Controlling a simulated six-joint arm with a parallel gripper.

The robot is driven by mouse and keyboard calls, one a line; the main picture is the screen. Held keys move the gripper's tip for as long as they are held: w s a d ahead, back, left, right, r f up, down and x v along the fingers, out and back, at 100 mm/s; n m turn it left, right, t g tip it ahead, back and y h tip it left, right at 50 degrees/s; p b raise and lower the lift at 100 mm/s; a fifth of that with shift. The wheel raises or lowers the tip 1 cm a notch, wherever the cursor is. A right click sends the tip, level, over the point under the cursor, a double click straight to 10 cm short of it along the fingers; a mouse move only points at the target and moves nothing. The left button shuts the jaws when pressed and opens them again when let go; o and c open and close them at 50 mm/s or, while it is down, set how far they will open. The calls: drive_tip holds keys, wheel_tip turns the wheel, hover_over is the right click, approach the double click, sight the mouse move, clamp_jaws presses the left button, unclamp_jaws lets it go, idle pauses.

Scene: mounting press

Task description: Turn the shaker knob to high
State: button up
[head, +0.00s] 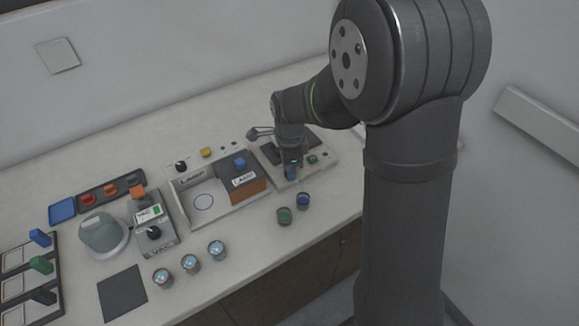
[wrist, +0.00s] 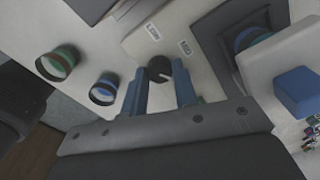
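The shaker (head: 327,157) is a pale unit with a dark platform at the right end of the bench. Its black knob (wrist: 159,69) shows in the wrist view with a pale pointer mark aimed toward the lower right. The labels LOW (wrist: 153,31) and MED (wrist: 185,47) are readable beside it; I see no HIGH label. My gripper (wrist: 160,65) has its two blue fingers apart, one on each side of the knob; contact is not clear. In the head view my gripper (head: 291,172) points down at the shaker's front and hides the knob.
Two jars, one green-topped (head: 284,215) and one blue-topped (head: 303,201), stand just in front of the shaker. The lamp unit (head: 180,196) is close on its left. A blue block (wrist: 298,92) on a pale body shows at the wrist view's right.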

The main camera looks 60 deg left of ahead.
drive_tip(key=o, duration=0.4)
drive_tip(key=shift+c, duration=0.2)
drive_tip(key=shift+r, duration=0.1)
wheel_tip(320, 180, up, 17)
drive_tip(key=shift+r, duration=0.15)
idle(0.5)
wheel_tip(320, 180, down, 18)
drive_tip(key=shift+r, duration=0.2)
idle(0.4)
drive_tip(key=shift+r, duration=0.1)
